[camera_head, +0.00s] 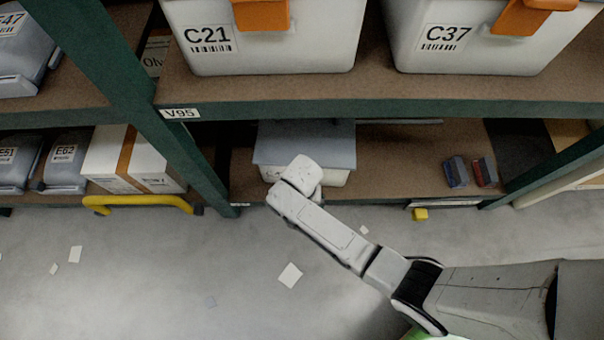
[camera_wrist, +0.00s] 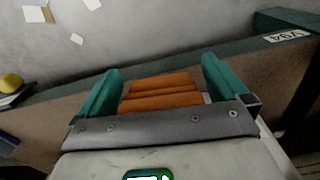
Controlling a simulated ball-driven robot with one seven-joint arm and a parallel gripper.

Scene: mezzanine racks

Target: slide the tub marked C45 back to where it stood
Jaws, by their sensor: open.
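A pale tub with a flat grey lid (camera_head: 305,143) stands on the lower shelf under the V95 tag. Its label does not show, so I cannot read C45. The end of my arm covers part of its front, and the fingers are hidden in the head view. In the wrist view my gripper (camera_wrist: 160,72) is open, one teal finger on each side of an orange handle (camera_wrist: 160,94). I cannot tell whether either finger touches the handle.
Tubs C21 (camera_head: 262,45) and C37 (camera_head: 470,42) stand on the shelf above. A blue box (camera_head: 455,171) and a red box (camera_head: 484,171) sit to the right on the lower shelf. A green upright (camera_head: 180,150) stands to the left. Paper scraps (camera_head: 290,275) lie on the floor.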

